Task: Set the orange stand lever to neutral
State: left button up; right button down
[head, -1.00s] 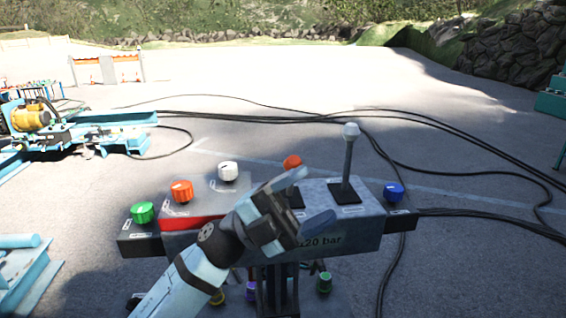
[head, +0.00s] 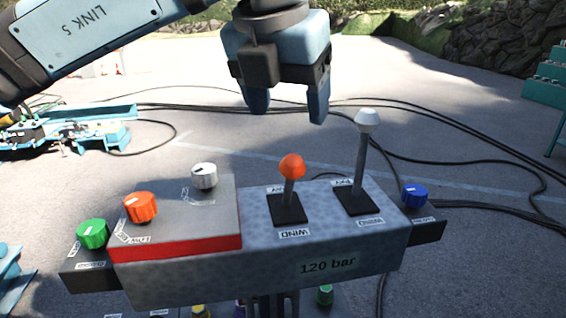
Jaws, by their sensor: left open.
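The orange stand lever (head: 291,168) has a round orange knob on a short grey stem. It rises from a black square base on the grey control box (head: 190,278), a "WIND" label in front of it. The stem looks near upright, leaning slightly right in the picture; its exact setting is hard to tell. My left gripper (head: 288,108) hangs above and behind the orange knob, fingers pointing down. It is open and empty, apart from the lever. My right gripper is not in view.
A taller lever with a white knob (head: 367,120) stands right of the orange one. Orange (head: 140,207), green (head: 93,234), white (head: 204,176) and blue (head: 415,195) dials sit on the box. Black cables cross the ground behind. The air around the orange knob is clear.

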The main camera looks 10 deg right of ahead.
aim_at(291, 158)
pick_arm(q)
jog(key=shift+t, duration=0.3)
jog(key=x, duration=0.4)
jog(key=p+x, duration=0.1)
jog(key=x, duration=0.3)
jog(key=a+p+x, duration=0.1)
jog(key=x, duration=0.4)
jog(key=shift+w, duration=0.35)
jog(key=shift+c, duration=0.3)
